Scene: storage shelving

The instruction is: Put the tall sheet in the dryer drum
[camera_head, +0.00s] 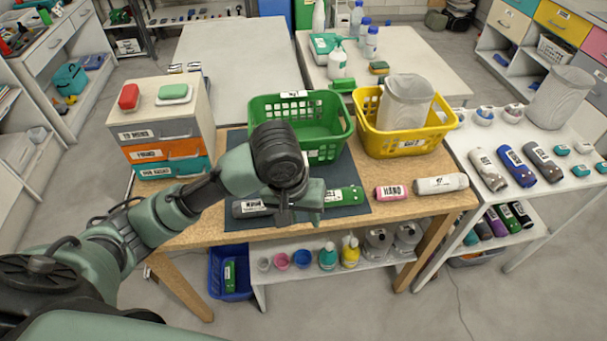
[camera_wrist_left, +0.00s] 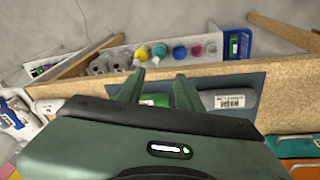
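I cannot make out a sheet or a dryer drum in either view. My left gripper (camera_head: 284,218) is over the front edge of the wooden table, by the dark mat (camera_head: 350,211). In the left wrist view its two fingers (camera_wrist_left: 158,80) are apart with nothing held between them. Beyond them on the mat lie a green labelled item (camera_head: 345,196) and a grey labelled item (camera_head: 250,208). The arm partly hides the mat. My right gripper is not in view.
A drawer unit (camera_head: 163,131) is at left. A pink item (camera_head: 390,193) and a pale roll (camera_head: 441,184) lie right. A blue bin (camera_head: 216,276) is below.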

